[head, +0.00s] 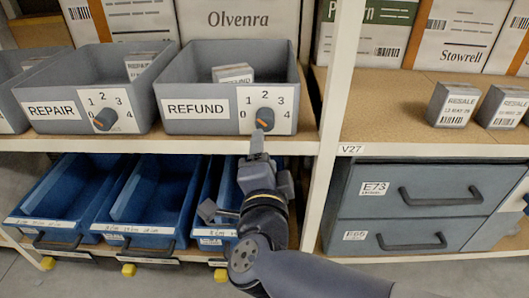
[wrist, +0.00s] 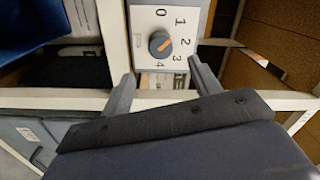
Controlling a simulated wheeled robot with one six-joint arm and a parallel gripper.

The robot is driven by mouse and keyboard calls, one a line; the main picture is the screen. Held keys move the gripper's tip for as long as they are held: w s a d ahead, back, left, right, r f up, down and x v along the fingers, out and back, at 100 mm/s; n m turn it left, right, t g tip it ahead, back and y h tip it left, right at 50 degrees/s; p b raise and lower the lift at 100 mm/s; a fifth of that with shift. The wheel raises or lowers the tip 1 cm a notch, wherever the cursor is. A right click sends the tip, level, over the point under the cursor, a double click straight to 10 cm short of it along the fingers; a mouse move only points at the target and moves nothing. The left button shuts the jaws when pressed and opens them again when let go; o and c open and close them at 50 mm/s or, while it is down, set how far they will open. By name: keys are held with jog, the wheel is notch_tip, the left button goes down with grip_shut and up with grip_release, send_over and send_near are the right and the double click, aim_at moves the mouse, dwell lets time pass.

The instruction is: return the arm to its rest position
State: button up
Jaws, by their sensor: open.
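My arm reaches up from the bottom of the head view, and my gripper (head: 258,143) is just in front of the REFUND bin's (head: 190,105) dial. In the wrist view my gripper (wrist: 158,80) shows its two fingers spread apart with nothing between them. The dial knob (wrist: 160,44) is grey with an orange mark and sits beyond the fingertips, apart from them. The numbers 0 to 4 ring it, and its mark points toward the 2 side. In the head view the knob (head: 265,118) is partly hidden by the gripper tip.
The REPAIR bin (head: 60,105) with its own dial (head: 105,119) stands at left on the same shelf. Blue bins (head: 137,205) are below. A white rack post (head: 335,120) is close on the right, beside grey drawers (head: 420,210). RESALE boxes (head: 453,104) sit on the right shelf.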

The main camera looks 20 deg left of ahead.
aim_at(265, 125)
jog(key=b+x, duration=0.3)
jog(key=x, duration=0.7)
jog(key=shift+w, duration=0.15)
jog(key=shift+w+a, duration=0.15)
jog(key=shift+w, duration=0.15)
jog(key=shift+s, duration=0.15)
